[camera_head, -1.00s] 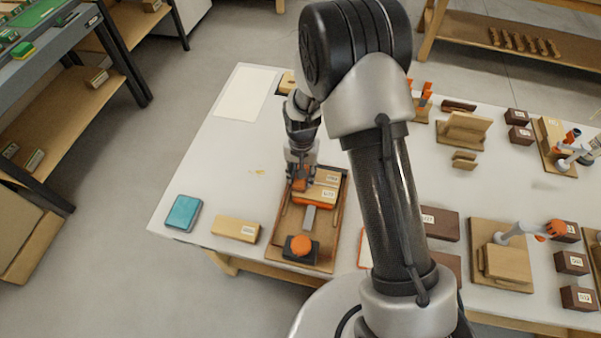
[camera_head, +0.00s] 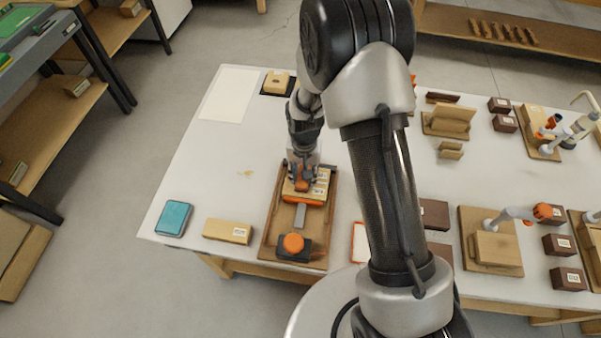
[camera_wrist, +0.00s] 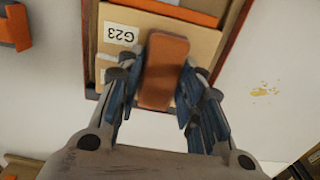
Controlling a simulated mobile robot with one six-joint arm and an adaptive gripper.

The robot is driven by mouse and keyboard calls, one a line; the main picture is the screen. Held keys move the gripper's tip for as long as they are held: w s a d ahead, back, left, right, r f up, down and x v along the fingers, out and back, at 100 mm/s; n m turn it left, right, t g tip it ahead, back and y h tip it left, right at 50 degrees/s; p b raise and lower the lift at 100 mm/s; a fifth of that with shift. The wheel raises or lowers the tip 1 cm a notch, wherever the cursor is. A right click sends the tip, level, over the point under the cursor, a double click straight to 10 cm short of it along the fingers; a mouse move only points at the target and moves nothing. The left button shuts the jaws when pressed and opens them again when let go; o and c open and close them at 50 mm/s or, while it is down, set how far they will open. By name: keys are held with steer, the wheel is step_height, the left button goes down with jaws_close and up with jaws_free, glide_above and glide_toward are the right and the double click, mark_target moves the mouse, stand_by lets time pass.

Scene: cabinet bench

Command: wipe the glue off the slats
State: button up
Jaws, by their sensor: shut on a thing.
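Pale wooden slats (camera_head: 319,187) lie side by side in a brown wooden tray (camera_head: 270,240), with white labels on their right ends. One label reads G23 on a slat (camera_wrist: 120,35) in the wrist view. My gripper (camera_wrist: 160,95) is shut on a rounded orange-brown block (camera_wrist: 165,70). In the head view my gripper (camera_head: 301,180) is over the slats, left of the labels. The block overlaps the slats in the wrist view; whether it touches them I cannot tell. Yellowish spots (camera_head: 246,173) mark the table left of the tray. Glue on the slats is not visible.
An orange bar (camera_head: 304,200) and an orange knob (camera_head: 293,243) on a dark base are at the tray's near part. A teal block (camera_head: 173,217) and a wooden block (camera_head: 228,231) lie left of it. Wooden fixtures and dark boxes stand right of my arm.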

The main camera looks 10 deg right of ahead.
mark_target(289, 179)
steer(key=shift+s+d, duration=0.25)
steer(key=shift+d, duration=0.3)
steer(key=shift+s+d, duration=0.2)
steer(key=shift+d, duration=0.35)
steer(key=shift+d, duration=0.1)
steer(key=shift+s+d, duration=0.25)
steer(key=shift+d, duration=0.6)
steer(key=shift+s+d, duration=0.2)
steer(key=shift+d, duration=0.3)
steer(key=shift+s+d, duration=0.15)
steer(key=shift+d, duration=0.35)
steer(key=shift+w+a+f, duration=0.1)
steer(key=shift+w+a, duration=0.15)
steer(key=shift+a, duration=0.55)
steer(key=shift+w+a, duration=0.2)
steer(key=shift+a, duration=0.55)
steer(key=shift+w+a, duration=0.3)
steer(key=shift+a, duration=0.5)
steer(key=shift+w+a, duration=0.25)
steer(key=shift+a, duration=0.55)
steer(key=shift+w+a, duration=0.2)
steer(key=shift+a, duration=0.45)
steer(key=shift+w+a, duration=0.25)
steer(key=shift+a, duration=0.4)
steer(key=shift+w+a, duration=0.2)
steer(key=shift+a, duration=0.45)
steer(key=shift+d, duration=0.15)
